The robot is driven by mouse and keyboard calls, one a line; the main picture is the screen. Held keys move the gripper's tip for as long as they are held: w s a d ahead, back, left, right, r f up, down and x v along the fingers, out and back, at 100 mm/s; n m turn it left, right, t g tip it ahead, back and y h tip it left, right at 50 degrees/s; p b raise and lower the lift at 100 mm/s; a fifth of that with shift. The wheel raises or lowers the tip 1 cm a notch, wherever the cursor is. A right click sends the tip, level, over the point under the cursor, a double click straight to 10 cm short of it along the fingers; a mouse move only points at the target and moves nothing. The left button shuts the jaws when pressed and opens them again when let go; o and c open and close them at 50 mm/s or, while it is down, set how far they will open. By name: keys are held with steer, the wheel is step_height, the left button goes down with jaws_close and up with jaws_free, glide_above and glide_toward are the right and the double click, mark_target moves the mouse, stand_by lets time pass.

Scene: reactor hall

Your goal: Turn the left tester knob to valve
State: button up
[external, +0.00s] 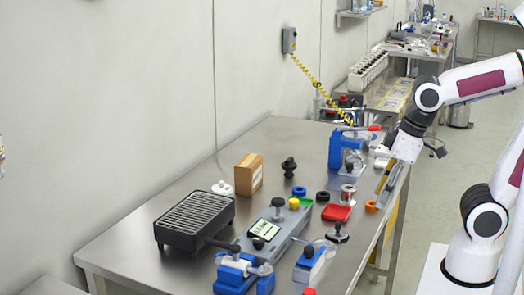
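The tester (283,240) is a grey-blue box lying on the steel table, with a small lit display (264,229). A dark knob (278,205) stands at its far end and another dark knob (258,243) is at its near end. I cannot tell which one is the left knob, and their pointer settings and labels are too small to read. My gripper (382,187) points down over the table's right edge, well to the right of the tester and apart from it. Its fingers are small and seen at an angle, so I cannot tell how far apart they are.
A black grill-topped box (194,218) and a wooden block (249,175) stand left of the tester. Blue fixtures (241,274) (314,262) stand in front. A red tray (337,212), a spool (347,194) and a blue vise (343,152) lie between gripper and tester or behind.

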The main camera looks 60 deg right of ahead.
steer(key=w+a+f+n, duration=0.1)
steer(key=w+a+n, duration=0.3)
steer(key=n, duration=0.1)
steer(key=w+a+f+n, duration=0.1)
steer(key=w+a+n, duration=0.3)
steer(key=w+n, duration=0.1)
steer(key=w+a+f+n+g+h, duration=0.1)
steer(key=w+a+f+n, duration=0.1)
steer(key=w+a+n, duration=0.2)
steer(key=shift+w+f+n, duration=0.1)
steer(key=shift+w+n, duration=0.5)
steer(key=shift+n, duration=0.2)
steer(key=w+a+n, duration=0.3)
steer(key=w+n, duration=0.1)
steer(key=n, duration=0.1)
steer(key=n+t, duration=0.2)
steer(key=n, duration=0.8)
glide_toward(260, 246)
steer(key=shift+w+a+f+h, duration=0.15)
steer(key=shift+a+h, duration=0.1)
steer(key=shift+h, duration=0.05)
steer(key=shift+f, duration=0.1)
steer(key=shift+x, duration=3.85)
